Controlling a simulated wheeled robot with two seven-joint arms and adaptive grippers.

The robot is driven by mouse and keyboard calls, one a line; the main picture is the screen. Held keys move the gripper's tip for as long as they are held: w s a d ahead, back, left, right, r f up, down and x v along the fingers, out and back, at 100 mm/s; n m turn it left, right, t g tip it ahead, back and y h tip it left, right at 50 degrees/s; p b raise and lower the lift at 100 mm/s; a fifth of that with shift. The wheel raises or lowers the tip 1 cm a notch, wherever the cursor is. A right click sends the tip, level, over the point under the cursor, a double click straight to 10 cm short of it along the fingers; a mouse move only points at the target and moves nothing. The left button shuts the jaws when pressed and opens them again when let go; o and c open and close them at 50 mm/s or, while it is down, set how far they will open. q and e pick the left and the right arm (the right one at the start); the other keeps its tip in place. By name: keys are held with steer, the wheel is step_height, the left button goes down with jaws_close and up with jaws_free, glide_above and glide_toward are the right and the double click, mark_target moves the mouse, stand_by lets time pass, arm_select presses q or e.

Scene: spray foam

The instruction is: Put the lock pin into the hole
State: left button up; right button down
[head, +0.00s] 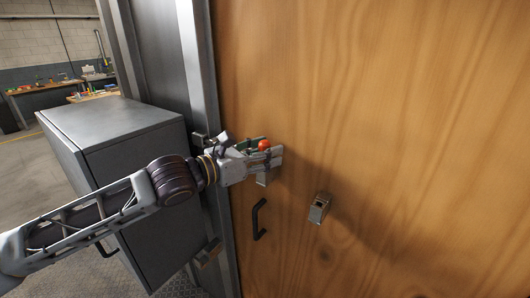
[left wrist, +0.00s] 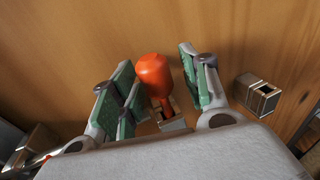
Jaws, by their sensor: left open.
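The lock pin (head: 264,145) has an orange-red bulb handle, which also shows in the left wrist view (left wrist: 155,76). It stands between the green-padded fingers of my left gripper (head: 267,151). The fingers are open, with a visible gap between the handle and the right finger. The pin's narrow lower end goes down to a small metal bracket (left wrist: 173,124) on the door; its tip is hidden. A second metal bracket (head: 319,207) with a dark square hole is on the door to the right, also seen in the left wrist view (left wrist: 262,97). My right gripper is not in view.
The wooden door (head: 400,120) fills the right side, with a black handle (head: 259,219) below my gripper. A grey metal cabinet (head: 115,135) stands at the left, under my arm. A metal latch piece (head: 208,253) is low on the door frame.

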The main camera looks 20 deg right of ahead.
arm_select(q)
steer(key=shift+w+a+f, duration=0.1)
steer(key=shift+a+f, duration=0.25)
steer(key=shift+f, duration=0.05)
steer(key=shift+a, duration=0.2)
steer(key=v, duration=1.1)
steer(key=shift+s+r, duration=0.25)
steer(key=shift+r, duration=0.1)
steer(key=shift+d+f, duration=0.1)
steer(key=shift+d, duration=0.05)
stand_by(0.9)
